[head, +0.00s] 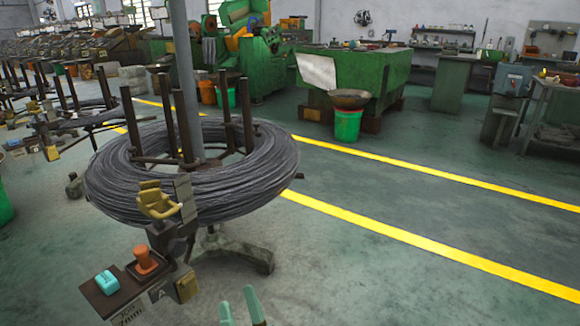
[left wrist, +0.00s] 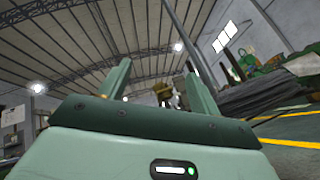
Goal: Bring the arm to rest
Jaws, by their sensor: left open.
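My left gripper (head: 240,308) shows only as two pale green fingertips at the bottom edge of the head view. They stand apart with nothing between them. In the left wrist view, the same gripper (left wrist: 158,70) has its two fingers spread and empty, pointing up toward the roof. The arm behind it is out of the head view. My right gripper is in neither view.
A large wire coil (head: 120,192) sits on a stand ahead. A small dark tray (head: 107,301) attached to it holds a turquoise piece (head: 106,281) and an orange knob-shaped piece (head: 144,259). The floor right of the fingertips is clear, crossed by yellow lines.

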